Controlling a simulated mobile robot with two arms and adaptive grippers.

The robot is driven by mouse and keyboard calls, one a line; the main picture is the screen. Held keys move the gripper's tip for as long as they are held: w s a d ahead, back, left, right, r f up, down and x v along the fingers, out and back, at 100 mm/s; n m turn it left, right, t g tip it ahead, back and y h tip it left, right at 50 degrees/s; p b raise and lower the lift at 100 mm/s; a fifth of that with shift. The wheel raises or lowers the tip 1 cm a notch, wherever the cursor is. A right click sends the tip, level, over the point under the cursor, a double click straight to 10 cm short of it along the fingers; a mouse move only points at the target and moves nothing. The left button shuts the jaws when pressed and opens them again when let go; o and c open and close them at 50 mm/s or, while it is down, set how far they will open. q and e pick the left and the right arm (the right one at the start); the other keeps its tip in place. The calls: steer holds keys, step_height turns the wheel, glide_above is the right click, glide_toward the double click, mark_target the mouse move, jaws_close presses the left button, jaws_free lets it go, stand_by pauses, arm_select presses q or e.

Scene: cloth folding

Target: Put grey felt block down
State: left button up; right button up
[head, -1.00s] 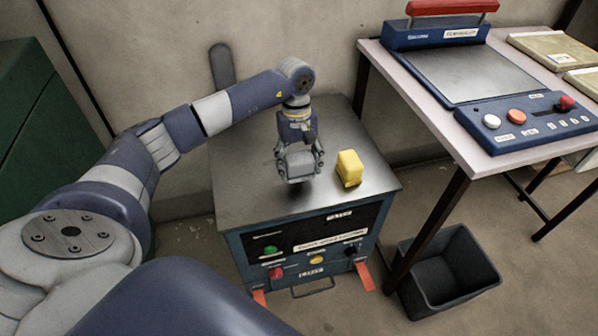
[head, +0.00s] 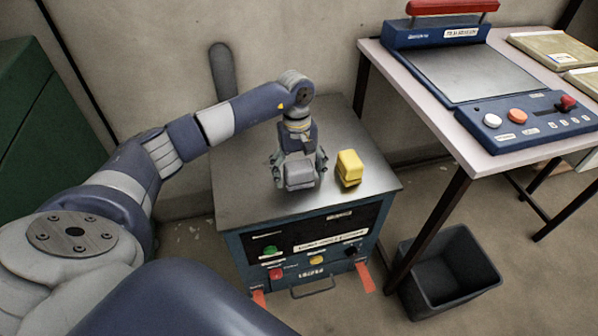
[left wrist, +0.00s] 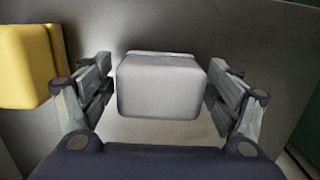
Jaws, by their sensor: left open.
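The grey felt block (head: 300,176) sits on the metal top of a dark blue cabinet (head: 240,195). My left gripper (head: 299,170) is over the block, with its fingers spread on either side. In the left wrist view, the grey block (left wrist: 160,88) lies between the open fingers of the left gripper (left wrist: 161,78), with a visible gap on each side. My right gripper is not in view.
A yellow block (head: 349,167) stands close to the right of the grey block; it also shows in the left wrist view (left wrist: 28,66). A table (head: 425,103) with a blue press (head: 480,80) stands at right. A dark bin (head: 450,270) is on the floor. The cabinet top's left part is clear.

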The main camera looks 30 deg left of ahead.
mark_target(297, 161)
arm_select(q)
steer(key=shift+r, duration=0.1)
steer(key=r, duration=0.7)
steer(key=w+a+r+p, duration=0.1)
steer(key=r, duration=0.3)
steer(key=shift+r, duration=0.25)
steer(key=shift+a+r, duration=0.1)
steer(key=shift+r, duration=0.05)
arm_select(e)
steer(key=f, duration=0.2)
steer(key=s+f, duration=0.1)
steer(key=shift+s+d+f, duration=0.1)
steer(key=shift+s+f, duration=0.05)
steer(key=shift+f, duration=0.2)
